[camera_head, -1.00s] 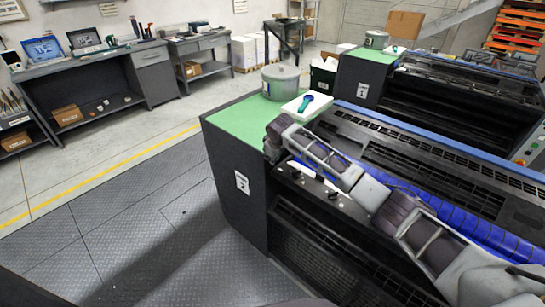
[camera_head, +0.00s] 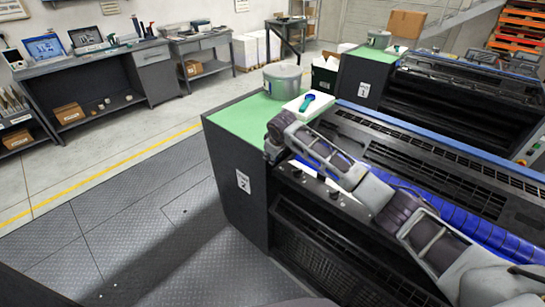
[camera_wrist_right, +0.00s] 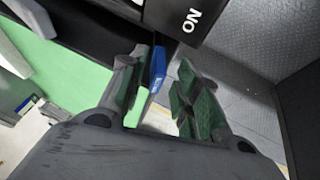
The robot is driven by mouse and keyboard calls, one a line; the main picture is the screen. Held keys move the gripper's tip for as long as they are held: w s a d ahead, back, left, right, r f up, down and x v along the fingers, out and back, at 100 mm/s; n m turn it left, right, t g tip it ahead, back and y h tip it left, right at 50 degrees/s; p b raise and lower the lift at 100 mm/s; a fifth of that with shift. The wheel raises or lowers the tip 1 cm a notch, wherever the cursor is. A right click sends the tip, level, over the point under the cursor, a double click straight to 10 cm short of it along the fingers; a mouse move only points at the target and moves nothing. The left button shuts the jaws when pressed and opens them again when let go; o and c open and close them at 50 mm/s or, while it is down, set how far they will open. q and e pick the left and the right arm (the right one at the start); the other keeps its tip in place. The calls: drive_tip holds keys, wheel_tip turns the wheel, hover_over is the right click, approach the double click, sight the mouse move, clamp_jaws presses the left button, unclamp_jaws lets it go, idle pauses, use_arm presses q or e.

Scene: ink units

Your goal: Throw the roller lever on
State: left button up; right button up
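My right arm reaches in from the right in the head view, across the front of the near ink unit (camera_head: 222,190), which carries a label with a 2. Its gripper is hidden there. In the right wrist view, the right gripper (camera_wrist_right: 160,85) is open, its two fingers apart. A blue piece (camera_wrist_right: 157,70), which looks like the lever's handle, lies between the fingers, close by the left one; I cannot tell whether they touch. A black panel (camera_wrist_right: 172,14) beside it bears white "ON" lettering. The lever does not show in the head view. My left gripper is not in view.
The unit's green top (camera_head: 240,117) holds a grey pot (camera_head: 282,78) and a white tray (camera_head: 296,105) with a teal-handled tool (camera_head: 306,102). A second unit (camera_head: 362,75) stands behind. Open floor (camera_head: 130,215) lies to the left, before workbenches (camera_head: 95,85).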

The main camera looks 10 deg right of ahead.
drive_tip(key=v, duration=1)
drive_tip(key=shift+s, duration=0.1)
